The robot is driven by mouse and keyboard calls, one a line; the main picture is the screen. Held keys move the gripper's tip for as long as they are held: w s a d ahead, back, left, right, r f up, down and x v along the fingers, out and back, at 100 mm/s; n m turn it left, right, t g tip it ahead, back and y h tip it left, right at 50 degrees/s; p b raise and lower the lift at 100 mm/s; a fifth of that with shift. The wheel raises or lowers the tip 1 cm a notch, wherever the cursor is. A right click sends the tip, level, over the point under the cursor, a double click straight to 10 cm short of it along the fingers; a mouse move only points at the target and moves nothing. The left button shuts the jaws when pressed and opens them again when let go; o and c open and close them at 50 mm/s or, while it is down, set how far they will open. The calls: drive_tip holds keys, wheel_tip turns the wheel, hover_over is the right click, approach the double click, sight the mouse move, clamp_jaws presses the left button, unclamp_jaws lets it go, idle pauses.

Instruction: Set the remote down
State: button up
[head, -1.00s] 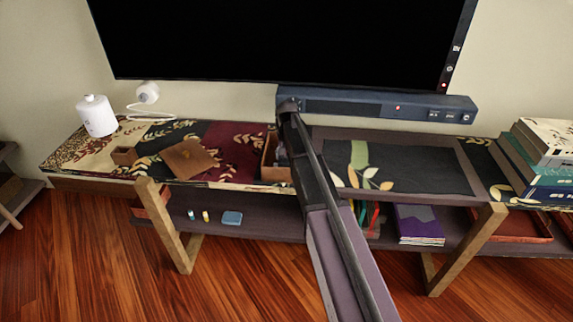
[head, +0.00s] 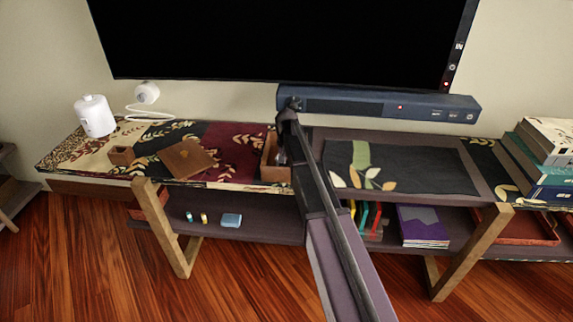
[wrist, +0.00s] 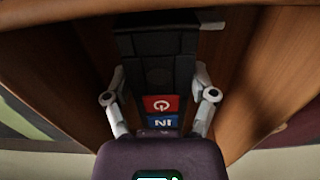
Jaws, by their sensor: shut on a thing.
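A dark remote (wrist: 158,55) with a red power button and a blue button shows in the wrist view. My gripper (wrist: 160,98) is shut on it, one finger on each side near the button end. Brown wooden walls (wrist: 245,60) stand on both sides of the remote, so it is within the open wooden box (head: 271,160) on the console. Whether the remote touches the box floor cannot be told. In the head view my arm hides the remote and most of my gripper (head: 281,155).
The box stands on a patterned console top (head: 232,140). A brown flat case (head: 187,159), a small wooden cup (head: 121,155) and a white canister (head: 95,116) are to its left. A soundbar (head: 375,104) and a dark mat (head: 400,168) are to its right. Books (head: 545,160) stack at far right.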

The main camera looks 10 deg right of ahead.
drive_tip(key=shift+f, duration=0.15)
drive_tip(key=o, duration=1.1)
drive_tip(key=shift+o, duration=0.2)
wheel_tip(320, 180, up, 12)
drive_tip(key=p, duration=1.2)
drive_tip(key=shift+s, duration=0.15)
drive_tip(key=s+a+n, duration=0.1)
drive_tip(key=s+n, duration=0.2)
drive_tip(key=s, duration=2.5)
drive_tip(key=shift+s+a+n, duration=0.2)
drive_tip(key=shift+s+n, duration=0.05)
drive_tip(key=shift+n, duration=0.05)
